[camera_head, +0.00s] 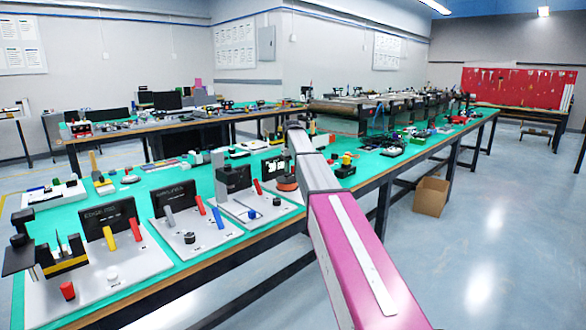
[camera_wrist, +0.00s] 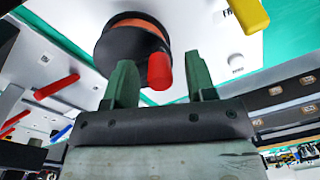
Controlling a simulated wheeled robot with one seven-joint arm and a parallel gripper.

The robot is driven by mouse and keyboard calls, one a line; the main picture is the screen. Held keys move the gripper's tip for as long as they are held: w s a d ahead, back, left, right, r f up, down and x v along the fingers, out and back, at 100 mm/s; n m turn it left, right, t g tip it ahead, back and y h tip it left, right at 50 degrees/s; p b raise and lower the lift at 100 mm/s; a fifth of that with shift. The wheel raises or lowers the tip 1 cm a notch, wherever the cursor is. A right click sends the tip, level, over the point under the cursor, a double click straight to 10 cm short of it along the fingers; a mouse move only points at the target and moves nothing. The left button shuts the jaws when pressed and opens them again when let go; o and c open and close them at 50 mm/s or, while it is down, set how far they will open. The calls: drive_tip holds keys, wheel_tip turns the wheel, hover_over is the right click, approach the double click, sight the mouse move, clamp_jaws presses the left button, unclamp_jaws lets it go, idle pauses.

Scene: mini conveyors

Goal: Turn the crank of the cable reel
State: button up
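The cable reel (camera_wrist: 130,38) is a round dark drum with an orange band, mounted on a white panel, at the upper middle of the wrist view. Its red crank knob (camera_wrist: 160,70) sticks out toward my gripper (camera_wrist: 160,82). The two green fingers are apart, one on each side of the knob, with visible gaps between them and it. In the head view, the reel (camera_head: 287,184) is a dark and orange disc beside my arm, partly covered by it. My gripper's fingertips cannot be made out there.
Panels with levers (camera_head: 185,220) and knobs line the green bench (camera_head: 160,187) to the left. A yellow lever (camera_wrist: 251,15) stands right of the reel in the wrist view. A cardboard box (camera_head: 431,196) is on the floor at right, with open floor beyond it.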

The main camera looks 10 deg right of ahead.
wheel_tip(320, 180, up, 11)
drive_tip(key=shift+a, duration=0.2)
idle(0.6)
drive_tip(key=shift+f, duration=0.1)
